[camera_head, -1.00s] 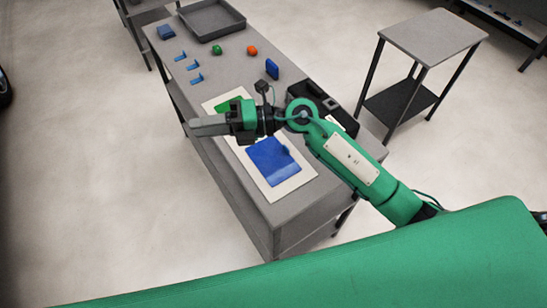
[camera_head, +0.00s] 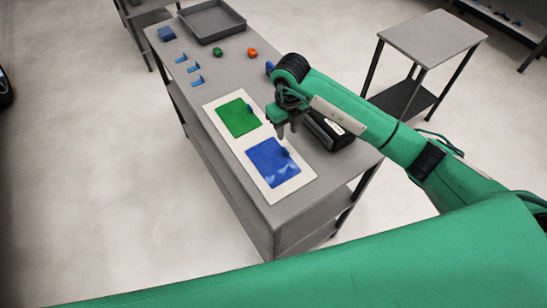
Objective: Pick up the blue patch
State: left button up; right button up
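The blue patch (camera_head: 268,168) lies flat on the near half of a white board (camera_head: 297,184) on the grey table. A small dark blue tab (camera_head: 286,152) stands up at its right edge. A green patch (camera_head: 237,117) lies on the board's far half. My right gripper (camera_head: 287,133) points down, just beyond the blue patch and near its tab, apparently above the surface. Its two fingers show a gap with nothing between them. My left gripper is out of view.
A black device (camera_head: 330,134) sits right of the board, partly behind my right arm. Farther back are a grey tray (camera_head: 212,35), blue clips (camera_head: 193,67), a green piece (camera_head: 217,51), an orange piece (camera_head: 252,52) and a blue block (camera_head: 166,33).

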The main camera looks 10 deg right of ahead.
jog(key=p, duration=0.1)
send_over(286, 149)
notch_tip(286, 149, down, 4)
jog(key=shift+s+a+f, duration=0.1)
jog(key=shift+s, duration=0.05)
notch_tip(286, 149, down, 4)
jog(key=p, duration=0.3)
jog(key=shift+f, duration=0.25)
jog(key=shift+w+f, duration=0.2)
jog(key=shift+f, duration=0.25)
jog(key=shift+c, duration=0.2)
grip_shut()
